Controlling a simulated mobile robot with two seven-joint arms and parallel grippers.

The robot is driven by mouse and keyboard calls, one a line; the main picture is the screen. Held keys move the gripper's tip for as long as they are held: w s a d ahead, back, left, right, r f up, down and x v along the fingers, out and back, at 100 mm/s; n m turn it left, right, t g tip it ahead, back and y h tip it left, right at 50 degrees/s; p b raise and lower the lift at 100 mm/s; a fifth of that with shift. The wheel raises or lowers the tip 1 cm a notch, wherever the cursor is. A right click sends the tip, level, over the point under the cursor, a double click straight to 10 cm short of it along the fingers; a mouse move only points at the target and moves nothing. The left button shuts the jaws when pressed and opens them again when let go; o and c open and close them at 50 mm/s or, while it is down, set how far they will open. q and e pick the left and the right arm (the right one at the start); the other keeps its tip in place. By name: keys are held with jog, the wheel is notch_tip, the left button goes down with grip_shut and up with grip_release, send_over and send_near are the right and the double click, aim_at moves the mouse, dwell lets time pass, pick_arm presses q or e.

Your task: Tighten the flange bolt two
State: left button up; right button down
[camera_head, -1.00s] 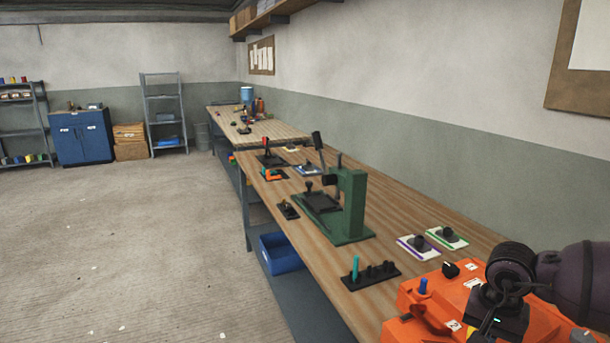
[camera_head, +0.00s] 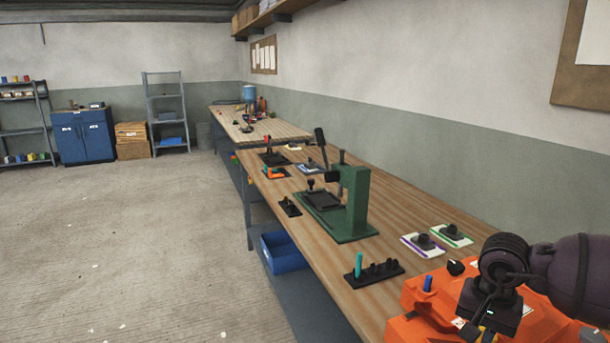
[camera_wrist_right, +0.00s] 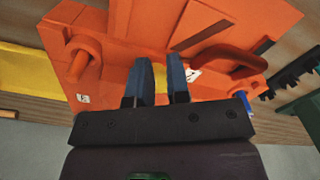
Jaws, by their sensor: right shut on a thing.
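The orange mould (camera_head: 413,298) stands at the near end of the long bench, at the lower right of the head view. It fills much of the right wrist view (camera_wrist_right: 240,25). My right gripper (camera_wrist_right: 157,78) is low over the mould, its two dark blue fingers pointing at it with a narrow gap between them. In the head view my right gripper (camera_head: 489,332) covers that spot. My left gripper is not in view.
A blue peg (camera_head: 427,284) and a black knob (camera_head: 456,267) stand up from the mould. A red-orange curved handle (camera_wrist_right: 235,58) is close to the fingers. Beyond are a black peg rack (camera_head: 372,275), two small plates with black knobs and a green press (camera_head: 355,203).

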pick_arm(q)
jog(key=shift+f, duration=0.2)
pick_arm(e)
jog(key=shift+s+a+f, duration=0.1)
jog(key=shift+a+f, duration=0.1)
jog(key=shift+f, duration=0.25)
jog(key=shift+s+a+f, duration=0.1)
jog(key=shift+a+f, duration=0.05)
jog(key=shift+f, duration=0.25)
jog(key=shift+w+r, duration=0.1)
jog(key=shift+r, duration=0.3)
pick_arm(q)
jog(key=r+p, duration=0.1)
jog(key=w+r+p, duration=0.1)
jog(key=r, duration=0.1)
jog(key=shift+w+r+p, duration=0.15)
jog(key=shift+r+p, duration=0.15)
jog(key=shift+p, duration=0.05)
pick_arm(e)
jog(key=r, duration=0.6)
jog(key=shift+w, duration=0.2)
jog(key=shift+f, duration=0.1)
